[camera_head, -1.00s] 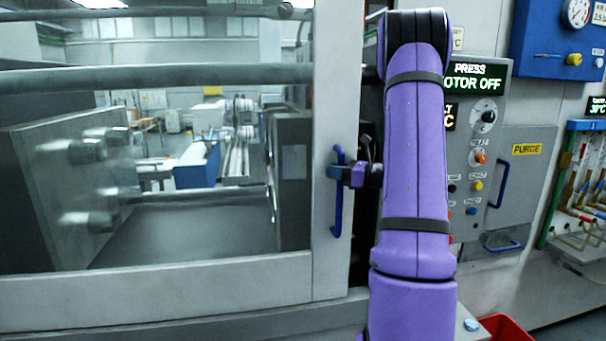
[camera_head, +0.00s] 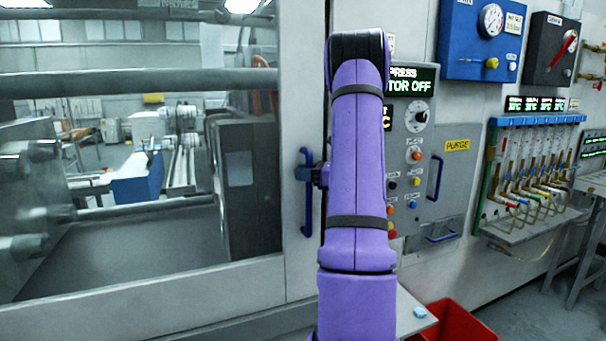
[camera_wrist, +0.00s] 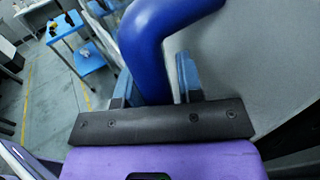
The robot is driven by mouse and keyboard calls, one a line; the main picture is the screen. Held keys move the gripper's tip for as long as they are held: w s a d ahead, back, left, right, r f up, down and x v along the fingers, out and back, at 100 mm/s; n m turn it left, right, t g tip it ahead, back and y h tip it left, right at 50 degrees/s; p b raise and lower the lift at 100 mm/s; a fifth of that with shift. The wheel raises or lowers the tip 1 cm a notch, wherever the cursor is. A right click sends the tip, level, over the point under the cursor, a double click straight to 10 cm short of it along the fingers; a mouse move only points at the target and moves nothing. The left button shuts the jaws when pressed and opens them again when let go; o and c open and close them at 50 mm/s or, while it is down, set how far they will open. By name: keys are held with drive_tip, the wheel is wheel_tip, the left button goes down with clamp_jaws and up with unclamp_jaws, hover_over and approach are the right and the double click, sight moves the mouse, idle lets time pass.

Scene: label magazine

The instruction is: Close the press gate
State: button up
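The press gate (camera_head: 268,293) is a pale grey frame around a large window, at the left of the head view. Its upright blue handle (camera_head: 307,225) is on the gate's right-hand stile. My gripper (camera_head: 303,174) is at the handle's upper middle, coming from the right. In the wrist view the blue handle (camera_wrist: 158,50) passes between the two fingers of my gripper (camera_wrist: 156,82), which appear closed around it. A dark gap shows between the gate's right edge and the control panel, partly hidden by my purple arm.
The control panel (camera_head: 420,150) with knobs and a display reading "MOTOR OFF" stands right of my arm. A red bin (camera_head: 455,322) is on the floor at lower right. A rack of hoses (camera_head: 530,175) and a blue gauge box (camera_head: 480,40) are farther right.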

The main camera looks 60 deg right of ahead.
drive_tip(key=v, duration=1)
drive_tip(key=shift+s+d, duration=0.15)
drive_tip(key=shift+s, duration=0.2)
drive_tip(key=shift+f, duration=0.1)
